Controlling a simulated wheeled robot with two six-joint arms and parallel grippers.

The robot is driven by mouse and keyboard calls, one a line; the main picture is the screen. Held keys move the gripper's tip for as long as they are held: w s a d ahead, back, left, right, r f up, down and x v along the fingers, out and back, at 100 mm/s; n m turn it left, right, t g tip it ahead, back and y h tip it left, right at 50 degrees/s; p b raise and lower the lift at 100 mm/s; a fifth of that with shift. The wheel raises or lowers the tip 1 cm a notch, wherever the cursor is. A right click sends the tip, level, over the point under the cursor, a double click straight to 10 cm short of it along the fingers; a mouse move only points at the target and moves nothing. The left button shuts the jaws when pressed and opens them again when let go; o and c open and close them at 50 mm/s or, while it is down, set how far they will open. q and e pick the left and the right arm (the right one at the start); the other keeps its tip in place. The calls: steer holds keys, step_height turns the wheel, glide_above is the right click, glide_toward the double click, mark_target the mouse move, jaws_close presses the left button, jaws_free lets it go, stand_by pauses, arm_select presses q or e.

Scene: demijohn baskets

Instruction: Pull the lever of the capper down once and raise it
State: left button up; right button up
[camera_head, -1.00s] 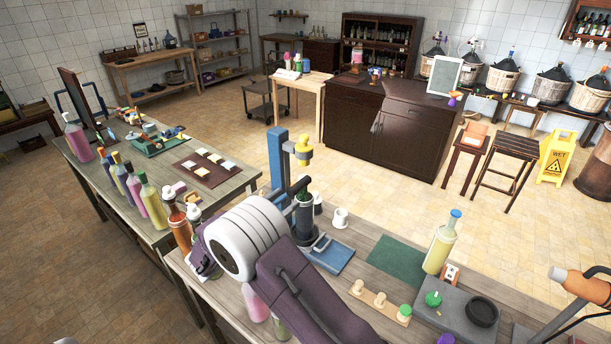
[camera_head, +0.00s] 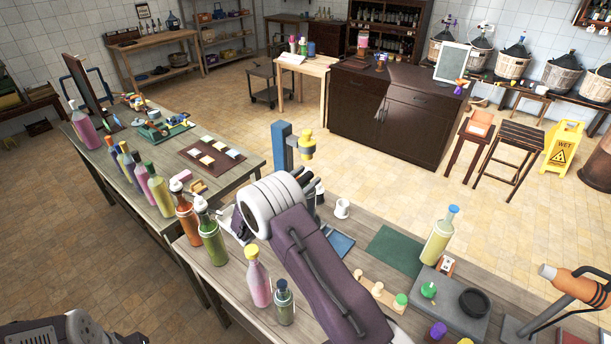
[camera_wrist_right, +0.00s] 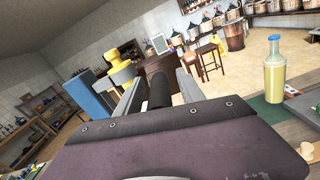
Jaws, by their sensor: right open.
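The capper stands on the near table, with a blue column (camera_head: 283,150) and a yellow head (camera_head: 305,145). The column (camera_wrist_right: 90,97) and head (camera_wrist_right: 117,70) also show at the left in the right wrist view. My right gripper (camera_head: 309,184) is just in front of the capper. In the right wrist view its fingers are apart, with a black bar (camera_wrist_right: 160,92), which looks like the lever's grip, between them. I cannot tell whether they touch it. My arm hides much of the capper's lower part.
Several bottles, among them a pink one (camera_head: 258,278) and a green one (camera_head: 210,238), stand left of my right arm. A white mug (camera_head: 342,208) is right of the capper. A yellow bottle (camera_head: 438,236) stands farther right by a green mat (camera_head: 394,247).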

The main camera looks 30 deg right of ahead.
steer(key=shift+a, duration=0.2)
steer(key=shift+c, duration=0.4)
jaws_close()
stand_by(0.8)
